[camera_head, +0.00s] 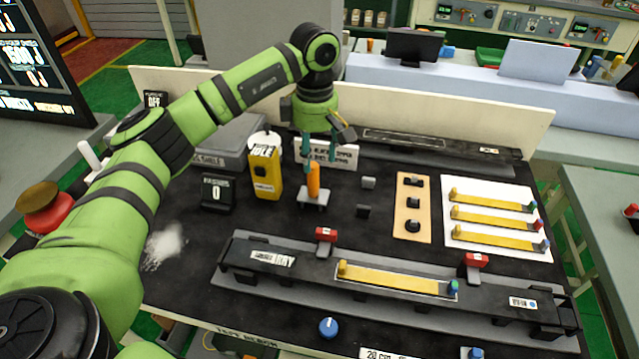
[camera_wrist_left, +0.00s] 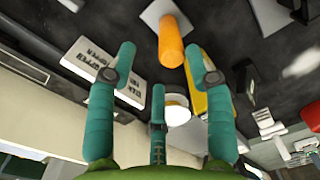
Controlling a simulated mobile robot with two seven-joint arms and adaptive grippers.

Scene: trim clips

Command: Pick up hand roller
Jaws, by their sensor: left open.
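The hand roller appears to be the upright orange cylinder (camera_head: 313,181), standing on a small grey base (camera_head: 313,197) near the middle of the black table. In the left wrist view the orange cylinder (camera_wrist_left: 170,45) lies ahead of the fingertips, between the two outer fingers. My left gripper (camera_head: 319,155) is open and empty, with its teal fingers pointing down just above and behind the orange top. It also shows in the left wrist view (camera_wrist_left: 160,62). Any roller part is hidden or too small to make out. My right gripper is not in view.
A yellow box-shaped tool (camera_head: 264,175) stands close left of the orange cylinder, and a white label sign (camera_head: 340,155) behind it. Small dark blocks (camera_head: 363,211) lie to the right. A long black fixture (camera_head: 300,262) with a yellow strip (camera_head: 395,279) crosses the front.

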